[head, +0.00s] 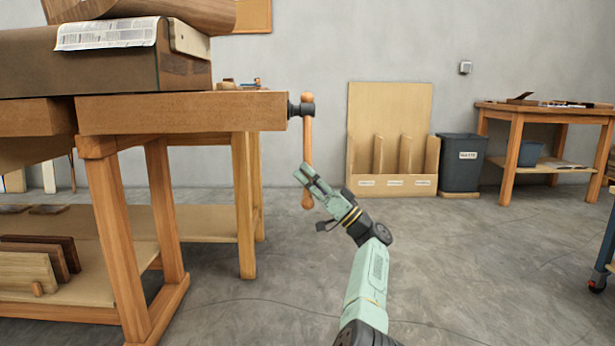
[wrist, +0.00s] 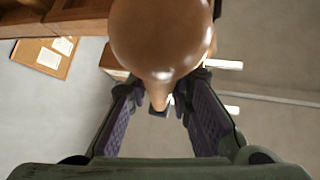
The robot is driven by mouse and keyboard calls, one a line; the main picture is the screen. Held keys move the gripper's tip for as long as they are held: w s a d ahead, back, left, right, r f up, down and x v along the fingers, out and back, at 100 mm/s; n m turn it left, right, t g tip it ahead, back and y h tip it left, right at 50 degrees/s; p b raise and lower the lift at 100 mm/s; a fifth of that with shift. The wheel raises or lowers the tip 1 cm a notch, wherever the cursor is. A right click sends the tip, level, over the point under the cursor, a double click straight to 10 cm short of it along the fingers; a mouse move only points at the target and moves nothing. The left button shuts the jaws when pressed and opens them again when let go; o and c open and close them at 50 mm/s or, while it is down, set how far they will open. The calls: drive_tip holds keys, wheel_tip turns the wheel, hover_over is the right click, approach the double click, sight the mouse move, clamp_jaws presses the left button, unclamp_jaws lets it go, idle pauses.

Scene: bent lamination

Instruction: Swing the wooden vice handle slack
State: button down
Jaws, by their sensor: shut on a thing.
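The wooden vice handle (head: 308,140) hangs upright from the dark metal vice screw (head: 294,109) at the right end of the workbench. It has a rounded knob at top and bottom. My gripper (head: 308,178) is at the lower part of the handle, just above the bottom knob, and is shut on it. In the wrist view the handle's round knob (wrist: 163,38) is large at the top, and its tapering neck runs down between the two purple-padded fingers of my gripper (wrist: 162,98). The knob hides part of the fingertips there.
The workbench (head: 185,112) carries a large dark block (head: 80,65) with a paper sheet on it. Boards stand on its lower shelf. A wooden rack (head: 390,150), a grey bin (head: 462,165) and another table (head: 545,108) stand by the wall. The floor right of the bench is open.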

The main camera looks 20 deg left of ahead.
drive_tip(key=c, duration=1.6)
unclamp_jaws()
drive_tip(key=shift+a, duration=0.25)
drive_tip(key=shift+c, duration=0.2)
drive_tip(key=shift+o, duration=1)
drive_tip(key=shift+d, duration=0.1)
drive_tip(key=shift+d, duration=0.1)
drive_tip(key=shift+s, duration=0.15)
